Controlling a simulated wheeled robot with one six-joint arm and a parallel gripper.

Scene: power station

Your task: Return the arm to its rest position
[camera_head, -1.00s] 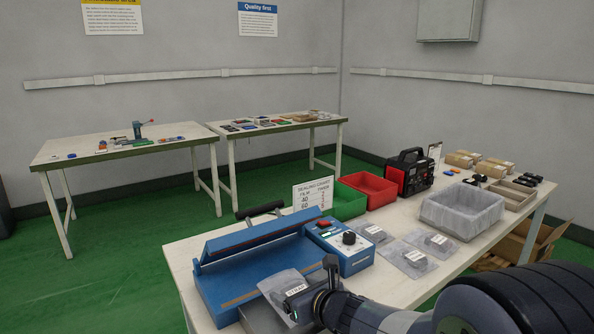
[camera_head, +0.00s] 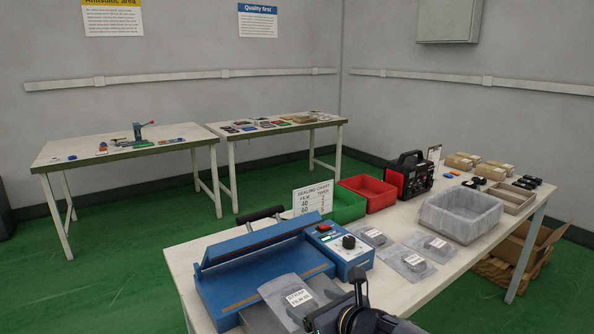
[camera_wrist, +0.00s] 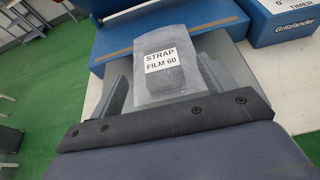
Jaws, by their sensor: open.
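My gripper (camera_head: 345,312) is at the bottom edge of the head view, in front of the blue sealer, with part of it cut off by the frame. In the wrist view its two dark fingers (camera_wrist: 168,82) are spread apart, with nothing held between them. A clear bag (camera_head: 296,299) labelled "STRAP FILM 60" lies at the front of the blue sealer (camera_head: 262,262). The bag also shows in the wrist view (camera_wrist: 160,82), beyond my gripper's dark plate. I cannot tell the exact gap between fingers and bag.
The sealer's control box (camera_head: 340,250) stands beside it. Labelled bags (camera_head: 408,262), a grey bin (camera_head: 460,214), a red bin (camera_head: 368,191) and a green bin (camera_head: 345,205) share the table. A black and red machine (camera_head: 410,175) stands behind. Green floor (camera_head: 110,270) is open to the left.

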